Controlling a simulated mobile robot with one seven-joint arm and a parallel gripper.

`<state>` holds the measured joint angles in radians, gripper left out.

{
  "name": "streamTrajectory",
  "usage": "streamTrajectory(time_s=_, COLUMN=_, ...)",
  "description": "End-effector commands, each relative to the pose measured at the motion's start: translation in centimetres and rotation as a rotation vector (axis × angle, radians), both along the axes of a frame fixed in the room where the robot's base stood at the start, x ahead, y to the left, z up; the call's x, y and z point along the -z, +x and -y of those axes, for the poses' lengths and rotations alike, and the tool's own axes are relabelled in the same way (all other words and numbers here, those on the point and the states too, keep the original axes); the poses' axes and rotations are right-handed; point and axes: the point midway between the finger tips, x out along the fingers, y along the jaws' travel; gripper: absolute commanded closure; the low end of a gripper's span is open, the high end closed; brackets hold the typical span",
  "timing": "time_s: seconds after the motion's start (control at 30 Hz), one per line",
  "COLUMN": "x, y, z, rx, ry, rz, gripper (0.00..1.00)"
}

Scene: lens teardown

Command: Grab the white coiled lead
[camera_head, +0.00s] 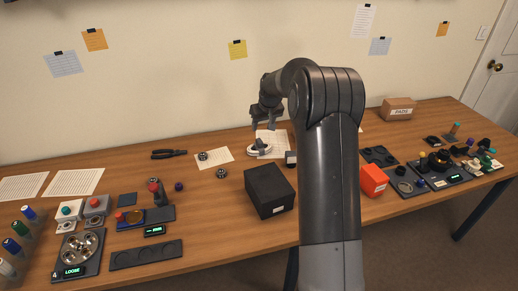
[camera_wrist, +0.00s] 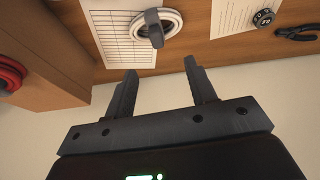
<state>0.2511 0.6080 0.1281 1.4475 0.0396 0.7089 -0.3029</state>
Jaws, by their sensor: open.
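In the head view my gripper (camera_head: 267,118) is above and beside the coil.
A black box (camera_head: 269,190) stands in front of the coil. Black pliers (camera_head: 169,154) and a paper (camera_head: 214,158) with a small round part lie to the left. The wall is close behind.

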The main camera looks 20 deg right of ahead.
Motion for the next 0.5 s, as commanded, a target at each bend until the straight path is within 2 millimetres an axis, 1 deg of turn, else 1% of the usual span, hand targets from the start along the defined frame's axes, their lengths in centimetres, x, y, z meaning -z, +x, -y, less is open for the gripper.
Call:
streamTrajectory(time_s=0.03, x=1.0, y=0.6, z=0.4, rx=0.002, ry=0.004, rz=-0.002, gripper=0.49)
streamTrajectory(time_s=0.13, x=2.0, y=1.4, z=0.8, rx=0.000, ry=0.006, rz=-0.003, gripper=0.49)
streamTrajectory(time_s=0.27, x=3.2, y=2.0, z=0.9, rx=-0.001, ry=0.008, rz=-0.003, gripper=0.49)
streamTrajectory(time_s=0.4, x=5.5, y=2.8, z=0.7, rx=-0.001, ry=0.008, rz=-0.005, gripper=0.49)
streamTrajectory(time_s=0.5, x=6.6, y=3.4, z=0.7, rx=-0.001, ry=0.007, rz=-0.003, gripper=0.49)
